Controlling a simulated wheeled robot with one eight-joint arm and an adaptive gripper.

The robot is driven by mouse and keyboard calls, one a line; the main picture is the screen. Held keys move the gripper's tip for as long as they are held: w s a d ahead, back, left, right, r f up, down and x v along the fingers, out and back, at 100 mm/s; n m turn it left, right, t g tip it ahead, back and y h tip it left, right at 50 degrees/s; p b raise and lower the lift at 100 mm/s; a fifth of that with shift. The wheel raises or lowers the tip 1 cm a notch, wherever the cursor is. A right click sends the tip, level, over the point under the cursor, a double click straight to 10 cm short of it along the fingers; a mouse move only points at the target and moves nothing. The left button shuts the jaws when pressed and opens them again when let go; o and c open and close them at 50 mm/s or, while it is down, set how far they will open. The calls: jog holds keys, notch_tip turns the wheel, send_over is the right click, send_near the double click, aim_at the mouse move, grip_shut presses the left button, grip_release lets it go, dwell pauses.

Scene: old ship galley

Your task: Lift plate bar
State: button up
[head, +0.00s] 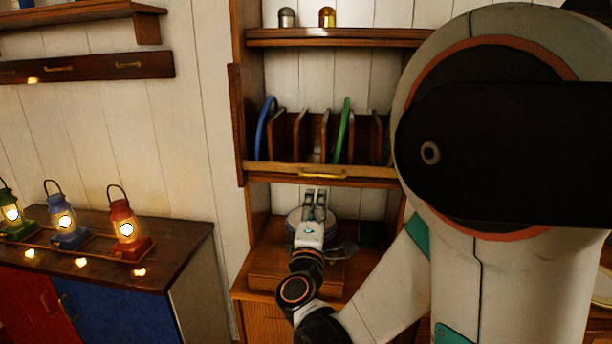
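The plate bar (290,170) is a light wooden rail across the front of the plate rack, with a brass handle (322,174) near its middle. Behind it a blue plate (265,128) and a green plate (342,130) stand upright between wooden dividers (300,134). My gripper (314,196) is below the bar, under the shelf, pointing up and away toward it. Its two fingers look apart with a gap between them. It appears clear of the handle, though the depth is hard to judge.
A round pale object (293,222) sits behind my gripper on the lower counter. A silver shaker (287,18) and a brass shaker (327,17) stand on the top shelf. At left, green, blue and red lanterns (125,228) stand on a cabinet. My arm hides the rack's right side.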

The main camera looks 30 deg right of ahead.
aim_at(321, 177)
jog(key=b+x, duration=0.2)
jog(key=x, duration=1)
jog(key=shift+w+d, duration=0.2)
jog(key=shift+d, duration=0.05)
jog(key=shift+r, duration=0.1)
grip_shut()
